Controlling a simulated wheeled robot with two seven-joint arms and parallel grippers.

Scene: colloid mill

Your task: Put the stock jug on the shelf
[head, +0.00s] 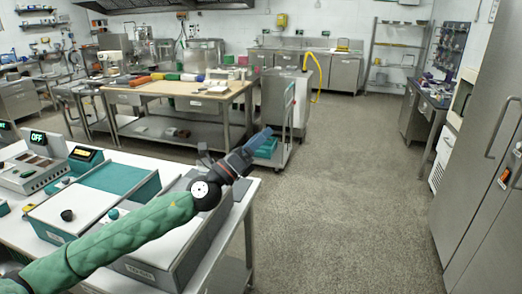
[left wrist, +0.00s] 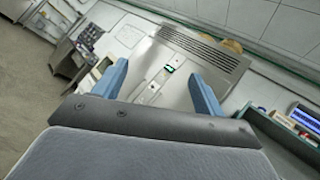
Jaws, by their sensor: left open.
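I cannot make out a stock jug in either view. A metal shelf unit (head: 397,55) with several levels stands against the far wall in the head view; I cannot tell whether it is the task's shelf. My left gripper (head: 258,142) is held out over the floor just past the right end of the near white bench. In the left wrist view its two blue fingers (left wrist: 160,88) are spread apart with nothing between them. They point toward a distant steel cabinet (left wrist: 165,70). My right gripper is in neither view.
The near white bench (head: 130,172) carries grey and teal equipment, partly behind my left arm. A wooden-topped table (head: 185,88) and a wheeled cart (head: 285,120) stand beyond it. Tall steel cabinets (head: 485,170) line the right side. The floor (head: 345,190) between is clear.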

